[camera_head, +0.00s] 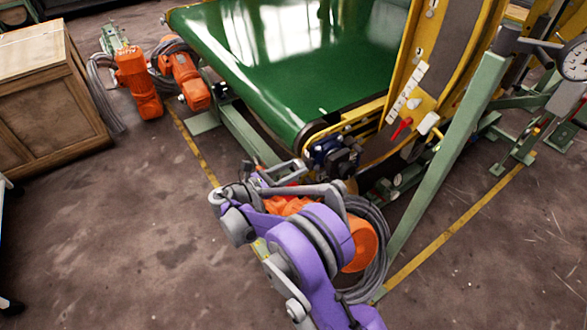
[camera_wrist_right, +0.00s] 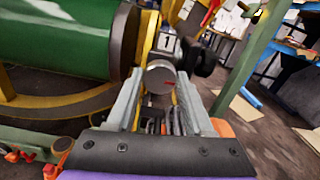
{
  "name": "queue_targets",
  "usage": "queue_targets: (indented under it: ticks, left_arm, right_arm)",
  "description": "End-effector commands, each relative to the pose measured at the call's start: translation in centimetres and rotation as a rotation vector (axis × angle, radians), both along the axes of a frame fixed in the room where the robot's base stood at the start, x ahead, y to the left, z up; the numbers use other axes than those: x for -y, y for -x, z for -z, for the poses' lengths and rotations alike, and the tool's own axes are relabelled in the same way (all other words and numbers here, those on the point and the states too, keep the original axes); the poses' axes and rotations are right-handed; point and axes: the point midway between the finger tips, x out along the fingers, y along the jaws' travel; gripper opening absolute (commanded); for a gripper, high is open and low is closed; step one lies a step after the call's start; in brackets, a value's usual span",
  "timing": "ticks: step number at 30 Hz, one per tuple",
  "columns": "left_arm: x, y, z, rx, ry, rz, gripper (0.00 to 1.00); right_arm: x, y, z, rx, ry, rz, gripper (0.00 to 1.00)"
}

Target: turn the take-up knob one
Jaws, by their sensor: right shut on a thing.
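In the head view my right gripper (camera_head: 280,172) is at the near corner of the green belt conveyor (camera_head: 300,60), beside a dark blue bearing block (camera_head: 335,155). The knob cannot be made out there. My left gripper is not in view.
Orange motors (camera_head: 138,80) and a wooden cabinet (camera_head: 45,105) stand at the left. An orange motor (camera_head: 360,243) and coiled cable (camera_head: 378,225) lie close behind my right arm. A green post (camera_head: 450,150) rises to the right. The floor at the front left is clear.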

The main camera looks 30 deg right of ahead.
Motion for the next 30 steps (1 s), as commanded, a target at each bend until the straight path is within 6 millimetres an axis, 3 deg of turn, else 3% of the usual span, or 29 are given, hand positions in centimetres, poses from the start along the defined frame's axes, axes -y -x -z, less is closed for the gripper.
queue_targets:
  ticks: [14, 30]
  left_arm:
    - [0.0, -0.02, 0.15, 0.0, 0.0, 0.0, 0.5]
    - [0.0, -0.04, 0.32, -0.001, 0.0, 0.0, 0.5]
  right_arm:
    - [-0.03, 0.02, 0.05, 0.145, -0.012, 0.0, 0.0]
    - [-0.04, 0.03, 0.05, 0.639, -0.051, 0.0, 0.0]
